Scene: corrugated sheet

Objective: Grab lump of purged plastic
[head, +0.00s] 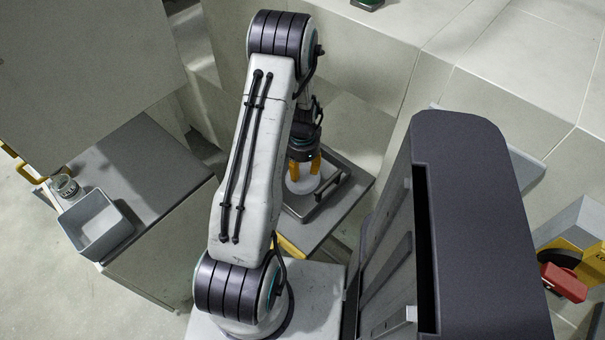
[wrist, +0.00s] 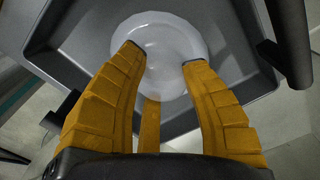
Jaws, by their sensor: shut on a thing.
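The lump of purged plastic (wrist: 160,32) is a pale, translucent, rounded piece, seen in the wrist view between the yellow fingers of my gripper (wrist: 163,60). The fingers are shut on it from its sides, and a third finger shows below it. In the head view my gripper (head: 304,172) points down over a grey metal tray, with the whitish lump (head: 301,187) at its fingertips. The lump is over or in the tray; I cannot tell whether it touches the tray floor. My fingers hide part of it.
The grey tray (head: 329,202) has raised walls and a dark handle bar at its right; its wall also shows in the wrist view (wrist: 68,72). A light grey bin (head: 97,226) and a small round container (head: 64,186) are on the left. Large pale panels stand behind.

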